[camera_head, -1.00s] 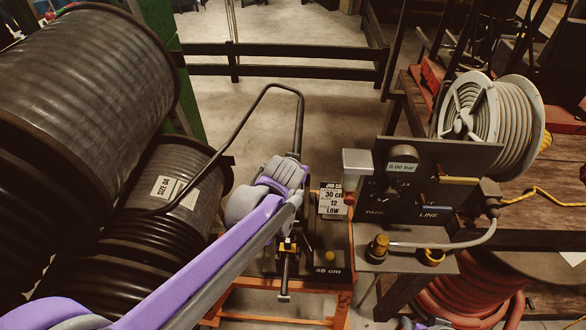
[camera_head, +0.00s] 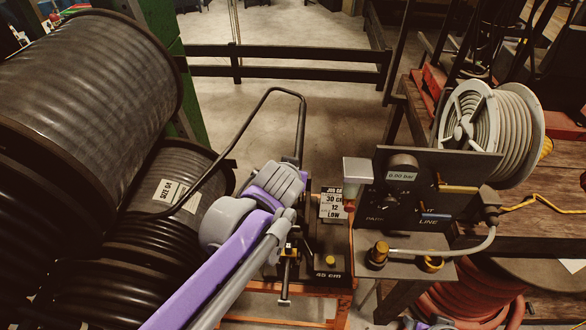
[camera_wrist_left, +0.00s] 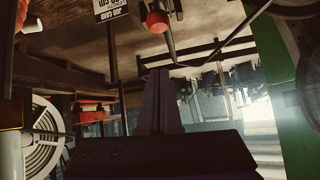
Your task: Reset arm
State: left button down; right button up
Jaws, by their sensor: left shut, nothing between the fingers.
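My left arm (camera_head: 215,270) comes up from the bottom of the head view, purple and grey. Its grey wrist (camera_head: 275,185) is beside the job card, and my left gripper's fingertips are not clear there. In the left wrist view my left gripper (camera_wrist_left: 160,98) shows as dark fingers, shut and empty, pointing into open space. The job card (camera_head: 332,203) reads 30 cm, 12, LOW; it appears upside down in the left wrist view (camera_wrist_left: 108,9).
Large black hose reels (camera_head: 85,95) stand at the left. A bent dark bar (camera_head: 268,92) rises behind my wrist. A gauge panel (camera_head: 402,175) reading 0.00 bar stands at the right, with a pale hose reel (camera_head: 515,130) behind it. Open floor (camera_head: 290,55) lies beyond.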

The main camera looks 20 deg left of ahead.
dwell(0.3)
pick_arm(q)
jog(key=s+f+g+h, duration=0.1)
jog(key=s+f, duration=0.4)
jog(key=s, duration=0.5)
jog(key=s+f+m+g+h, duration=0.1)
jog(key=s+f+g, duration=0.2)
jog(key=s+f, duration=0.3)
jog(key=s, duration=0.3)
jog(key=shift+s+d+f+p, duration=0.3)
jog(key=shift+s+d+p, duration=0.1)
